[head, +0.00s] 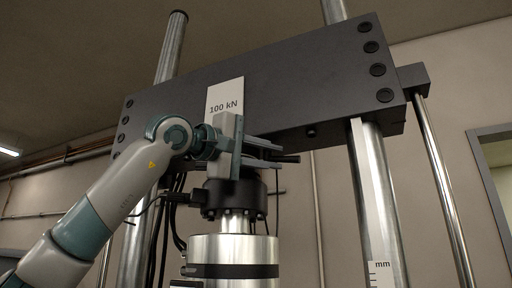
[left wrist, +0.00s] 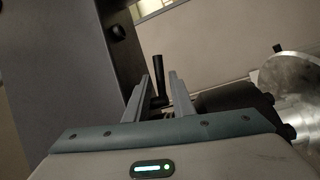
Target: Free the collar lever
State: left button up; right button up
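The collar lever (left wrist: 160,72) is a dark rod with a rounded end. In the left wrist view it stands between the two fingers of my left gripper (left wrist: 158,82). A gap shows on each side of it, so the gripper is open around the lever and not clamped. In the head view the lever's dark end (head: 291,158) sticks out to the right past the fingertips of my left gripper (head: 277,154). The black collar (head: 243,200) sits below the gripper, on top of the metal cylinder. The lever's root is partly hidden by the fingers. My right gripper is not in view.
A heavy dark crossbeam (head: 290,85) with a "100 kN" plate (head: 226,95) is close behind and above the gripper. Steel columns (head: 378,200) stand to either side. Black cables (head: 173,215) hang left of the collar. Open space lies to the lever's right.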

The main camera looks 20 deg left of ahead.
aim_at(284, 159)
pick_arm(q)
jog(key=shift+w+d+r, duration=0.2)
jog(key=shift+w+d, duration=0.1)
jog(key=shift+w, duration=0.3)
jog(key=shift+w+d+p, duration=0.2)
jog(key=shift+w+p, duration=0.1)
jog(key=shift+w, duration=0.05)
jog(key=shift+w+d, duration=0.15)
jog(key=shift+w, duration=0.1)
jog(key=shift+w+d, duration=0.1)
jog(key=shift+w, duration=0.15)
jog(key=c, duration=0.5)
grip_shut()
pick_arm(e)
jog(key=shift+s+r, duration=0.5)
jog(key=shift+r, duration=0.05)
jog(key=shift+r, duration=0.1)
